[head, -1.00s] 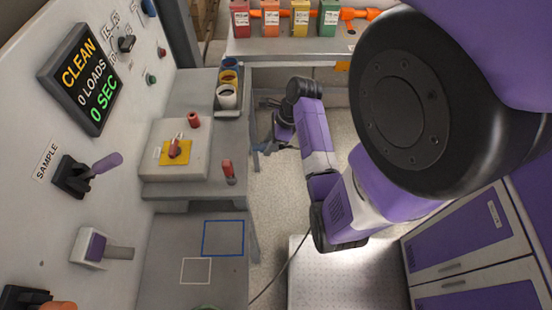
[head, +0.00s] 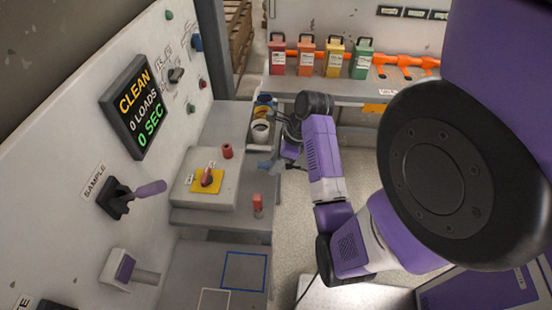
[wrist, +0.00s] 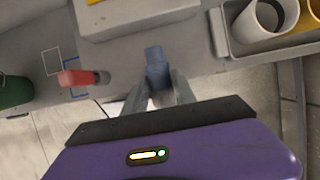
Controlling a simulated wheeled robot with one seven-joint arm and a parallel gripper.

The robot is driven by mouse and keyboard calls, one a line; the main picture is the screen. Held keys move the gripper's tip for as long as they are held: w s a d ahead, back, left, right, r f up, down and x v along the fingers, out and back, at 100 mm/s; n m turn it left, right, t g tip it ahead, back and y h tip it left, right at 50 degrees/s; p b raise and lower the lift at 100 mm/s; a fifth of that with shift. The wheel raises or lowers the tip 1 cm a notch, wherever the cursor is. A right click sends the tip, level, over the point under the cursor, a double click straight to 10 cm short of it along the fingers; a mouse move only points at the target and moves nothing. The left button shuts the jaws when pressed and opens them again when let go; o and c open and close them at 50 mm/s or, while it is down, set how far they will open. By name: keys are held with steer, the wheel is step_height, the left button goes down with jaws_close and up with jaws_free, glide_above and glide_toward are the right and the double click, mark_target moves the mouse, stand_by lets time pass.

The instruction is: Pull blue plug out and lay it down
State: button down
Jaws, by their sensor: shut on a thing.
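The blue plug (wrist: 156,68) is between the fingertips of my gripper (wrist: 157,92), which is shut on it. In the wrist view its far end overlaps the edge of the grey bench; I cannot tell whether it touches. In the head view my gripper (head: 277,160) is small and dark beside the right edge of the bench, with a bluish bit at its tip. A white box (head: 217,165) with a yellow plate and red switch (head: 207,177) stands on the bench to its left.
A red plug (head: 257,206) stands near the bench's front right corner; another red piece (head: 227,151) is on the box. A tray of cups (wrist: 258,40) lies close right of my gripper in the wrist view. A blue outline (head: 245,271) and white outline (head: 215,299) mark the lower surface.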

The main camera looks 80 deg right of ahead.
steer(key=shift+f, duration=2.8)
steer(key=c, duration=0.9)
jaws_free()
steer(key=shift+b+v, duration=0.35)
steer(key=shift+v, duration=3.55)
